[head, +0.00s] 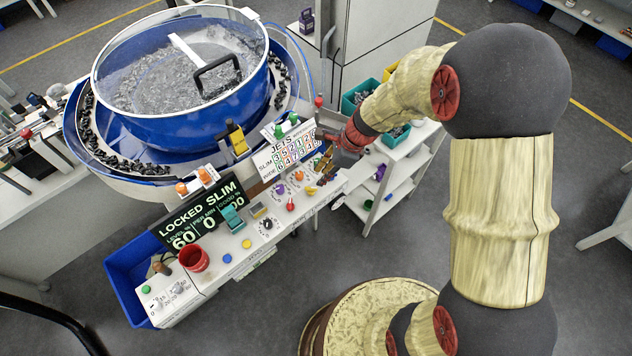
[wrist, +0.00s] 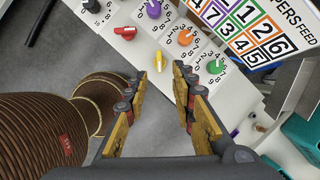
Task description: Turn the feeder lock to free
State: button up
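The control panel (head: 225,250) is a white bench-top with knobs. Its dark display (head: 200,215) reads "LOCKED SLIM". I cannot read which knob is labelled as the feeder lock. A red pointer knob (head: 290,206) and a yellow pointer knob (head: 311,190) sit near the panel's right front edge. In the wrist view, the red knob (wrist: 125,32) lies up and left, and the yellow knob (wrist: 160,61) lies just beyond and between my fingertips. My gripper (wrist: 161,80) is open and empty, apart from the knobs as far as I can tell; it is over the panel's right end (head: 323,162).
Purple (wrist: 152,9), orange (wrist: 185,38) and green (wrist: 215,67) numbered dials line the panel beside a number chart (wrist: 245,30). A blue feeder bowl (head: 190,110) stands behind. A white shelf cart (head: 395,165) stands to the right.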

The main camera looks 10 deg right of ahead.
aim_at(312, 187)
jog(key=b+x, duration=0.1)
jog(key=x, duration=0.6)
jog(key=shift+a+f+b, duration=0.1)
jog(key=shift+f+b, duration=0.25)
grip_shut()
dwell(0.3)
